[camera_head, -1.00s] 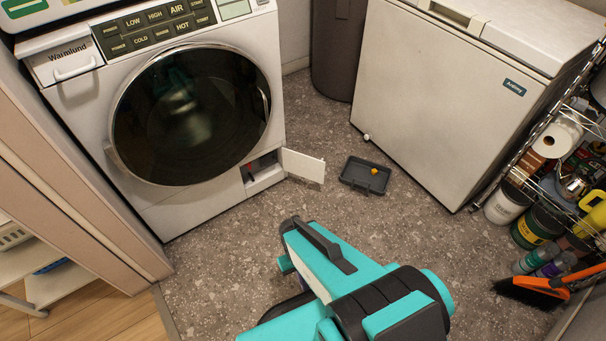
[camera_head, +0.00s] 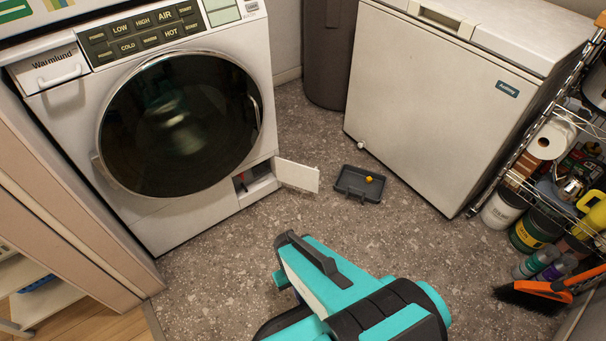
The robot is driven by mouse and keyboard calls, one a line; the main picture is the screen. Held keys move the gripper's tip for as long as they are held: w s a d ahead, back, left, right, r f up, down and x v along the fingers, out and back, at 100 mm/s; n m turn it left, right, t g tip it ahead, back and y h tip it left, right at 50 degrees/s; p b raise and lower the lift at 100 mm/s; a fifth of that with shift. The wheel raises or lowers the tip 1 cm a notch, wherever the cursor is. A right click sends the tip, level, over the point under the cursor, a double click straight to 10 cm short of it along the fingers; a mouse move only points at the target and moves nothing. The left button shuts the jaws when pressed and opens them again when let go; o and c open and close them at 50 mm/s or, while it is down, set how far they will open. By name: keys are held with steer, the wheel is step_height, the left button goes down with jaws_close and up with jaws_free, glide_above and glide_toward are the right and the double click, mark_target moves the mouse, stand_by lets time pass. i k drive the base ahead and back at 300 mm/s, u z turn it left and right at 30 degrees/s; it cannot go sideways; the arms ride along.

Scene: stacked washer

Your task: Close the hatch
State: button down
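The hatch (camera_head: 297,175) is a small white flap at the lower right of the front-loading washer (camera_head: 165,215). It stands open, swung out to the right. Behind it is a dark opening (camera_head: 252,178) with a small reddish part inside. My teal and black arm reaches in from the bottom of the picture, in front of the washer and below the hatch in the picture. Its end is hidden behind the arm's own links, so I cannot see the fingers.
A dark tray (camera_head: 346,186) with a small yellow thing (camera_head: 369,179) lies on the floor right of the hatch. A white chest freezer (camera_head: 430,120) stands at the right. A wire shelf with cans (camera_head: 535,228) and an orange broom (camera_head: 540,290) is farther right. Floor before the washer is clear.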

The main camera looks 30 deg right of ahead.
mark_target(294, 173)
steer(key=z, duration=4.7)
steer(key=i, duration=0.1)
steer(key=u, duration=3.1)
steer(key=i, duration=0.5)
steer(key=u, duration=3.9)
steer(key=i, duration=0.15)
steer(key=z, duration=1.9)
